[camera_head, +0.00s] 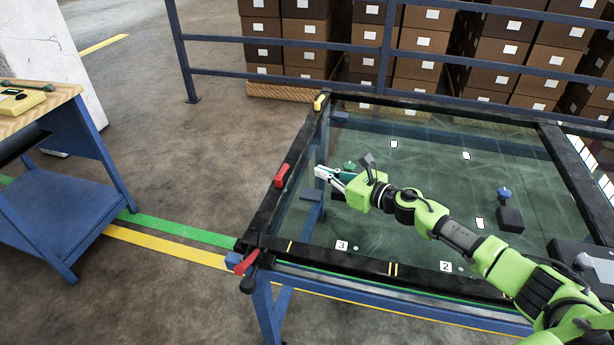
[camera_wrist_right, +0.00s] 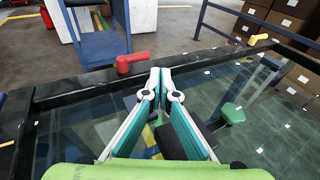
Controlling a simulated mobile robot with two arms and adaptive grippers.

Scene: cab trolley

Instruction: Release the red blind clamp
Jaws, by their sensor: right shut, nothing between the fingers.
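A red clamp handle (camera_head: 281,174) lies on the black left rail of the glass-topped frame (camera_head: 297,160). In the wrist view the red handle (camera_wrist_right: 132,62) sits on the black rail, just beyond my fingertips. A second red handle (camera_head: 246,263) is at the frame's near left corner, by a black knob. I cannot tell which is the blind clamp. My right gripper (camera_head: 321,173) is shut and empty, above the glass, right of the rail handle and apart from it. It also shows in the wrist view (camera_wrist_right: 159,74). My left gripper is not in view.
A yellow handle (camera_head: 319,101) is at the far left corner of the frame. Dark blocks (camera_head: 510,219) stand on the glass to the right. A blue bench (camera_head: 55,200) stands at the left, with open floor between. A blue railing (camera_head: 290,43) and stacked boxes are behind.

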